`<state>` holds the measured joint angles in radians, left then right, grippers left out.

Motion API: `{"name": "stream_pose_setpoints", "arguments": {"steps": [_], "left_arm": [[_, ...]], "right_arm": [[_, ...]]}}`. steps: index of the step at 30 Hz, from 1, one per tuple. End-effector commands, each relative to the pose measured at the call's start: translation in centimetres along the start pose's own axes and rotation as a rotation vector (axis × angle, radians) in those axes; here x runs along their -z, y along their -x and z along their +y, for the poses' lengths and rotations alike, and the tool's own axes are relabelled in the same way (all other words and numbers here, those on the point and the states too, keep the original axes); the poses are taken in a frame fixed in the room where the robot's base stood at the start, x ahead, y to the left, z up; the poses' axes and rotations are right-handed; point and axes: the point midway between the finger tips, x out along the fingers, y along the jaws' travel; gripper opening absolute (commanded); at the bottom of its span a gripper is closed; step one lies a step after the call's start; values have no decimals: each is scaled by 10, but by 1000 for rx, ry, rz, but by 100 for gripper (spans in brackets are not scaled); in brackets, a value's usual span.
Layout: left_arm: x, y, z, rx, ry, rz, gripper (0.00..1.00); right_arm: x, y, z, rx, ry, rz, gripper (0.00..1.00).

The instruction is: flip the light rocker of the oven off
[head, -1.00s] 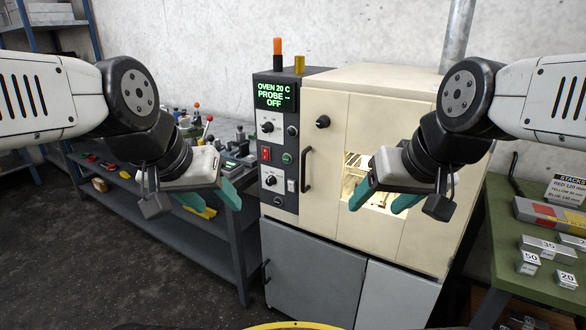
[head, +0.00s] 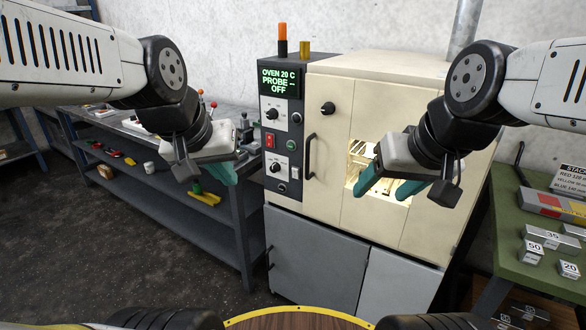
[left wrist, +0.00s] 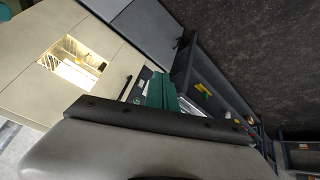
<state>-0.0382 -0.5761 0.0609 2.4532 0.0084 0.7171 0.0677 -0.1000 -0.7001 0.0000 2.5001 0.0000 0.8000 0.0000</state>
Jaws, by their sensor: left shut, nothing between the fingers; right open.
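The cream oven (head: 330,85) stands in the middle of the head view, its window (head: 392,195) lit from inside. Its dark control panel (head: 280,125) has a red rocker (head: 270,141) and a small pale rocker (head: 295,172); labels are too small to read, so I cannot tell which is the light rocker or its position. My left gripper (head: 223,176) is shut and empty, left of the panel and apart from it in the picture. Its teal fingers also show in the left wrist view (left wrist: 160,92). My right gripper (head: 386,188) is open in front of the window.
The panel also has knobs (head: 272,114) and a green display (head: 279,80) reading OVEN 20 C, PROBE --, OFF. A black door handle (head: 310,157) stands right of it. A grey bench (head: 225,220) is at left, a green table (head: 525,225) with weights at right.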

Motion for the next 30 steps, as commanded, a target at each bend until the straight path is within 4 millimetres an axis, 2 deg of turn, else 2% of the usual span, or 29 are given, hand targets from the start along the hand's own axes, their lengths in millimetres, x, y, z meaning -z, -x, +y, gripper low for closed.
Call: {"name": "stream_pose_setpoints", "arguments": {"steps": [6, 12, 24, 30], "left_arm": [[54, -57, 5, 16, 131, -3, 0], [94, -118, 10, -13, 272, 2, 0], [150, -252, 12, -162, 658, 12, 0], [170, -306, 7, -253, 882, 25, 0]], "right_arm": [[0, 0, 0, 0, 0, 0, 63], [0, 0, 0, 0, 0, 0, 63], [0, 0, 0, 0, 0, 0, 63], [0, 0, 0, 0, 0, 0, 63]]}}
